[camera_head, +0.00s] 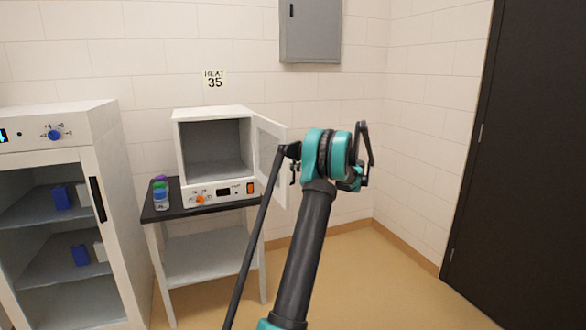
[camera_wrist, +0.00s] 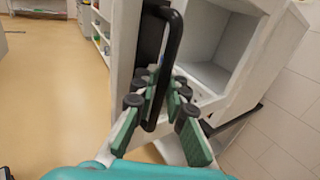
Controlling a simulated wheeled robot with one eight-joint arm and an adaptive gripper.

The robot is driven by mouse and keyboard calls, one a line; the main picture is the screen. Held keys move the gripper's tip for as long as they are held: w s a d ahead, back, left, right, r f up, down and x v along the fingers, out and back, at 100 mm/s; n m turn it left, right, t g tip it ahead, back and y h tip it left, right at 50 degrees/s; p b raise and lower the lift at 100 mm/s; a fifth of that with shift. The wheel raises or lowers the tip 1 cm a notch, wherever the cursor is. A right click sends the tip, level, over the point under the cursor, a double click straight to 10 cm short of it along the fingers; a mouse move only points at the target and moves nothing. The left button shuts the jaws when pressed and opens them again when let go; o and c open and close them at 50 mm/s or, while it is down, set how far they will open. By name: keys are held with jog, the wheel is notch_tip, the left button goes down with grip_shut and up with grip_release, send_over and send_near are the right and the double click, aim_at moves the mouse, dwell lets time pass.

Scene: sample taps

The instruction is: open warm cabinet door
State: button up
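The warm cabinet (camera_head: 213,112) is a small white box below a "HEAT 35" sign, with its grey inside showing. Its white door (camera_head: 268,150) with a window stands swung out to the right. In the wrist view the cabinet's open front (camera_wrist: 212,72) is at the right. The black door handle (camera_wrist: 172,45) runs between the finger pads of my gripper (camera_wrist: 163,98), which look closed in on it from both sides. In the head view my wrist stands just right of the door and hides the handle and most of the gripper.
The cabinet stands on a table with a dark top (camera_head: 165,211); small colored containers (camera_head: 160,194) sit at its left. A tall white cabinet (camera_head: 120,200) is at the far left. A grey wall box (camera_head: 310,35) hangs above. The floor at right is clear, beside a dark door (camera_head: 530,150).

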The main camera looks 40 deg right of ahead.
jog(key=shift+o, duration=0.6)
jog(key=shift+d, duration=0.1)
jog(key=shift+s+d, duration=0.15)
jog(key=v, duration=1.1)
jog(key=shift+s+d, duration=0.15)
jog(key=shift+s, duration=0.05)
jog(key=shift+r, duration=0.1)
